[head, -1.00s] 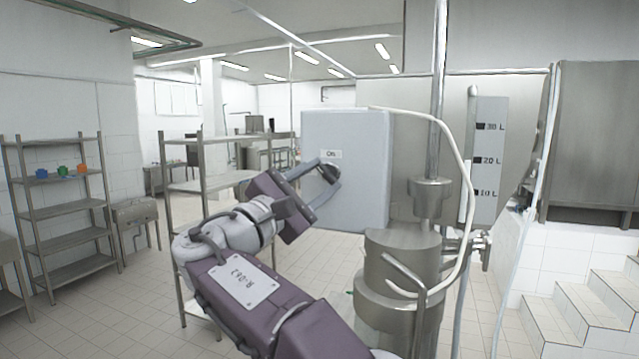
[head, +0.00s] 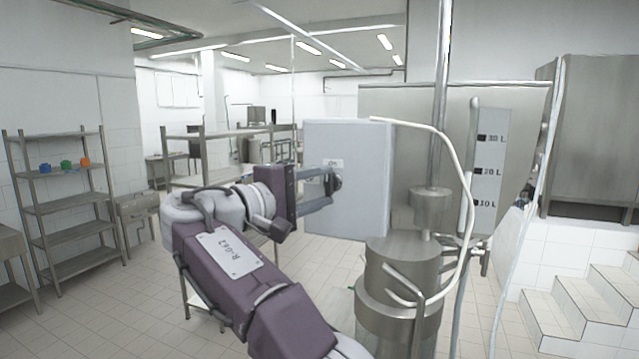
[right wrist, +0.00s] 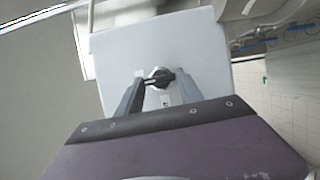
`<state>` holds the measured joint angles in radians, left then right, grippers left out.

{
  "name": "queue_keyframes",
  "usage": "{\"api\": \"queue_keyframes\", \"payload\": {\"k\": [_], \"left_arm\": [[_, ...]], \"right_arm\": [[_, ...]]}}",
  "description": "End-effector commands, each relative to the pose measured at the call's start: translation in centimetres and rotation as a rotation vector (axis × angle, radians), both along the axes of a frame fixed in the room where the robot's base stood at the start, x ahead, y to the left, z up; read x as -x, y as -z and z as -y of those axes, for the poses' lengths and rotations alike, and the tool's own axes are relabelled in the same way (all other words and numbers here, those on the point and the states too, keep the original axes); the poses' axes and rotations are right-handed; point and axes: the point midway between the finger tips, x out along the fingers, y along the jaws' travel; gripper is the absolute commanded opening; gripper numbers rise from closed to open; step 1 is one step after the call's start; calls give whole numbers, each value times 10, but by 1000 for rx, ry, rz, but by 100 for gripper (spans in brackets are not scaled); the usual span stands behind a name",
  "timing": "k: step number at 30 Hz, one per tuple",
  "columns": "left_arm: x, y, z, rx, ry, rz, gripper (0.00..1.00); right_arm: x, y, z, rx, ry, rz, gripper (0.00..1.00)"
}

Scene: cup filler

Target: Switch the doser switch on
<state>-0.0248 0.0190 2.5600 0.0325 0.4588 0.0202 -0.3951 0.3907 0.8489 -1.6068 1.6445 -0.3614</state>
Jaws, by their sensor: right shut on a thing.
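The doser switch is a dark rotary knob (head: 335,182) on the front of a light grey box (head: 360,215), just below a small ON label (head: 333,163). In the right wrist view the knob (right wrist: 160,78) sits on the box face (right wrist: 190,50), with its dark bar lying across, slightly tilted. My right gripper (head: 330,186) reaches the box from the left. Its fingers are at the knob and shut on it; in the right wrist view the gripper (right wrist: 158,84) has one finger on each side of it. My left gripper is in neither view.
A steel doser vessel (head: 400,265) with a white hose (head: 462,165) stands right of the box. A level gauge (head: 488,170) and white tiled steps (head: 575,310) are further right. Metal shelves (head: 62,205) stand at the left.

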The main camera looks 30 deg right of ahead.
Motion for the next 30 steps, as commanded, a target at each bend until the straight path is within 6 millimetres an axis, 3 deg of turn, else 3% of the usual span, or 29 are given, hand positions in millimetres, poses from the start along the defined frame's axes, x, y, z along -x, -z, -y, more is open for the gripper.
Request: {"api": "queue_keyframes", "payload": {"k": [19, 20, 22, 30], "left_arm": [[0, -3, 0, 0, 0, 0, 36], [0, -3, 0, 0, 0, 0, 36], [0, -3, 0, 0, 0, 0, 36], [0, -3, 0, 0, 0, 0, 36]], "right_arm": [[0, -2, 0, -27, -2, 41, 3], [0, -2, 0, -27, -2, 41, 46], [0, -2, 0, -27, -1, 40, 65], [0, -1, 0, -28, -1, 37, 65]]}}
